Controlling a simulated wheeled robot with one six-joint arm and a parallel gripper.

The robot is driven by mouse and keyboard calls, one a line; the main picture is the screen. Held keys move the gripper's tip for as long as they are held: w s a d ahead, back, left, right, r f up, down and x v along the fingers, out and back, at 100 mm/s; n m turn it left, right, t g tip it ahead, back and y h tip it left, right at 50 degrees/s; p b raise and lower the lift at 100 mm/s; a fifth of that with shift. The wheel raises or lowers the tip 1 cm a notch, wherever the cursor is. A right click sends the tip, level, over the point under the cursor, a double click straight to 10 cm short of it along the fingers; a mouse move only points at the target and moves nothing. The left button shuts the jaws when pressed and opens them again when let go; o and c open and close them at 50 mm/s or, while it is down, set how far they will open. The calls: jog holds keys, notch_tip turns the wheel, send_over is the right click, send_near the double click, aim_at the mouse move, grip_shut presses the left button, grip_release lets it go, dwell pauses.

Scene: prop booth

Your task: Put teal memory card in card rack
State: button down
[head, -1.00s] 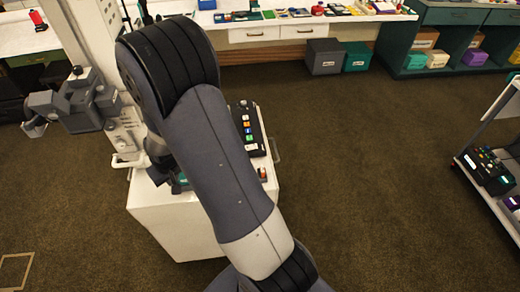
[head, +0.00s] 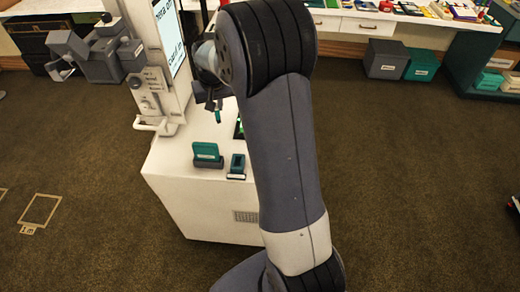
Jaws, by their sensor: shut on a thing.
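In the head view my gripper (head: 212,103) is above the white cabinet top, partly hidden by my arm. It is shut on a small teal piece (head: 218,116), which looks like the teal memory card and hangs below the fingers. A teal upright holder with a pale label (head: 206,151) stands on the cabinet top, below and left of the gripper. A smaller dark block with teal on it (head: 237,166) stands just right of that holder. I cannot tell for sure which of these is the card rack. The held piece appears apart from both.
The white cabinet (head: 190,205) carries a tall panel with a lit screen (head: 170,35). My arm hides the cabinet's right side. A grey box (head: 385,59) and a teal box (head: 421,65) sit on the floor under the back counter.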

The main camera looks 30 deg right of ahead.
jog(key=s+d+f+m+b, duration=0.2)
jog(key=s+d+f+b, duration=0.2)
jog(key=s+f+b, duration=0.1)
jog(key=s+d+f+m+h+b, duration=0.1)
jog(key=s+d+f+b, duration=0.3)
jog(key=f, duration=0.6)
jog(key=shift+s+d+m+b, duration=0.3)
jog(key=shift+s+m+b, duration=0.7)
jog(key=shift+b, duration=0.4)
jog(key=shift+s+f+g+b, duration=0.1)
jog(key=shift+f+g+b, duration=0.2)
jog(key=shift+f+b, duration=0.15)
jog(key=shift+f+b, duration=0.45)
jog(key=shift+f, duration=0.2)
jog(key=shift+f, duration=0.1)
jog(key=shift+f+b, duration=0.45)
jog(key=shift+f, duration=0.05)
jog(key=c, duration=1.4)
grip_release()
jog(key=shift+o, duration=0.2)
jog(key=shift+r, duration=0.1)
